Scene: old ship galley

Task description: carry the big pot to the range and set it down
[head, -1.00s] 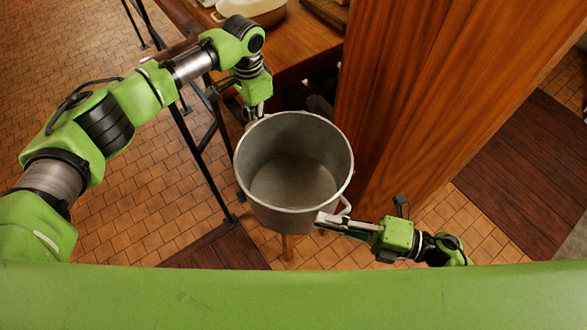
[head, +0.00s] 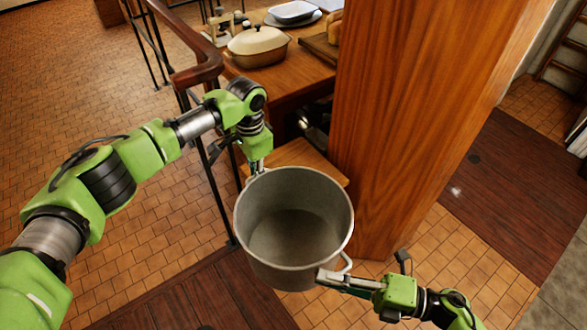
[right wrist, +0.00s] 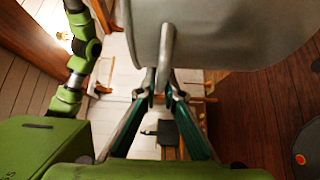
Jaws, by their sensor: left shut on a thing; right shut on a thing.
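The big pot (head: 294,262) is a grey metal pot, open at the top and empty inside. It hangs upright between my two grippers in the middle of the head view, above the floor. My left gripper (head: 255,172) is shut on its far left side at the rim; the handle there is mostly hidden. My right gripper (head: 333,277) is shut on the handle at the near right. In the right wrist view the fingers (right wrist: 163,82) close on that handle, below the pot wall (right wrist: 225,35). The range is not identifiable in these frames.
A wooden pillar (head: 415,120) stands just right of the pot. A wooden counter (head: 285,78) behind holds a lidded casserole (head: 257,46) and a white dish (head: 293,12). A railing (head: 200,75) runs at the left. Tiled floor (head: 130,220) is open at left.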

